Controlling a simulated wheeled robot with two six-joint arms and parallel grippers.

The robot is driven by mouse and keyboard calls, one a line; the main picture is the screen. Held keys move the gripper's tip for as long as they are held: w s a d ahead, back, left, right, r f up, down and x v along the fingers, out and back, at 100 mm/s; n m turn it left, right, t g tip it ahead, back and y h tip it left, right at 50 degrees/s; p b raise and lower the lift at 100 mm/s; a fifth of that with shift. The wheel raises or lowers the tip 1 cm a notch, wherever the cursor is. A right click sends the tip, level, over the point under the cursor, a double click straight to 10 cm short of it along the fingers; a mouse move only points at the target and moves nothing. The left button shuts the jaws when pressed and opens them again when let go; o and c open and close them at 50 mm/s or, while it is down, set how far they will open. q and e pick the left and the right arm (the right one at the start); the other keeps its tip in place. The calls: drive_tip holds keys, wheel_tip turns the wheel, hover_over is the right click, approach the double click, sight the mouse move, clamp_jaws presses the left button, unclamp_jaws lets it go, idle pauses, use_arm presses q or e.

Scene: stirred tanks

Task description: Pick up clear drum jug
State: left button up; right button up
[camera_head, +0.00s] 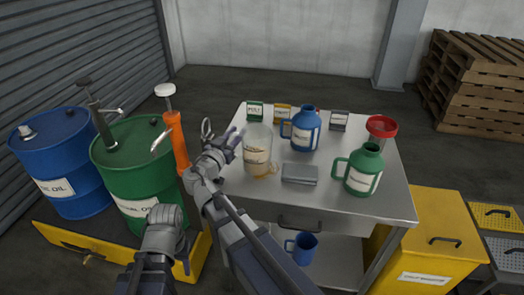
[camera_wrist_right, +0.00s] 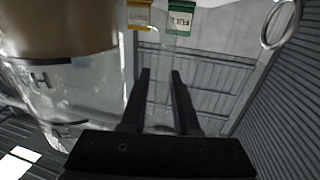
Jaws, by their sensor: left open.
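The clear jug (camera_head: 257,150), with a pale label and tan contents low inside, stands upright at the left side of the steel table (camera_head: 325,203). My right gripper (camera_head: 239,136) is beside its left side in the head view.
Blue (camera_head: 62,155) and green (camera_head: 140,180) drums and an orange pump (camera_head: 176,135) crowd the left.

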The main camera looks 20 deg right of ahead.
drive_tip(key=shift+s+a, duration=0.1)
drive_tip(key=shift+a, duration=0.05)
drive_tip(key=shift+c, duration=0.5)
clamp_jaws()
idle(0.7)
